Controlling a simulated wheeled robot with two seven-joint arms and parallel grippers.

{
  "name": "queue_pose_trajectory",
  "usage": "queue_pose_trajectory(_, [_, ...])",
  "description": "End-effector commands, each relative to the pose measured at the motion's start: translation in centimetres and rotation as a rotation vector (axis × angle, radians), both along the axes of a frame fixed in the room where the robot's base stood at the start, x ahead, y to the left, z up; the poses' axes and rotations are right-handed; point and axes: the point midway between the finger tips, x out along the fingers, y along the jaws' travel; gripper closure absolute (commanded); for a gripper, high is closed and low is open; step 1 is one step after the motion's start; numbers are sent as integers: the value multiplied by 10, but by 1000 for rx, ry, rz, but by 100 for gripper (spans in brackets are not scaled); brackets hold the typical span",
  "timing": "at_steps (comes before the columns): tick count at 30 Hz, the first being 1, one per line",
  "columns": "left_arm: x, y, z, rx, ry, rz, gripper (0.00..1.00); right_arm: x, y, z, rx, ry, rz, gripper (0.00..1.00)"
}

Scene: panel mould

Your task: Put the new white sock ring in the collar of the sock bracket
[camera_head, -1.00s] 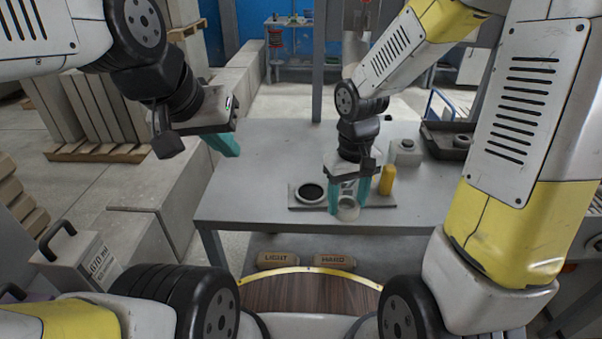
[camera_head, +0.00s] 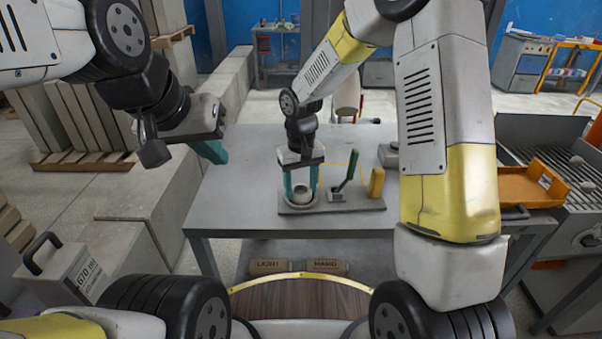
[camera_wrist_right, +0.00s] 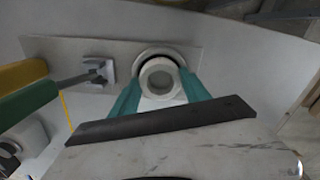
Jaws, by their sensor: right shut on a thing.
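The white sock ring (camera_head: 302,189) is between the teal fingers of my right gripper (camera_head: 302,180), which is shut on it. In the right wrist view the ring (camera_wrist_right: 160,78) lies over the round collar (camera_wrist_right: 157,54) of the sock bracket, slightly off-centre. A dark crescent of the collar's opening shows at the ring's far side. I cannot tell how deep the ring sits. The bracket's grey plate (camera_head: 335,208) lies flat on the table. My left gripper (camera_head: 212,150) hangs at the table's left edge, away from the bracket; its opening cannot be made out.
A green-handled lever (camera_head: 351,166) and a yellow block (camera_head: 377,182) stand on the plate, right of the collar. The grey table (camera_head: 235,190) is clear to the left. An orange tray (camera_head: 535,183) is at the right. Two labelled rolls lie on the shelf below.

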Motion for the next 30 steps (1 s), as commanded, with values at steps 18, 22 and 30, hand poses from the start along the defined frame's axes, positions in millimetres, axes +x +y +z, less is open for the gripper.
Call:
queue_pose_trajectory(18, [0, 0, 0, 0, 0, 0, 100, 0, 0, -6, -1, -1, 0, 24])
queue_pose_trajectory(22, [0, 0, 0, 0, 0, 0, 100, 0, 0, -6, 0, -1, 0, 24])
queue_pose_trajectory(30, [0, 0, 0, 0, 0, 0, 100, 1, 0, 20, 2, -7, -1, 24])
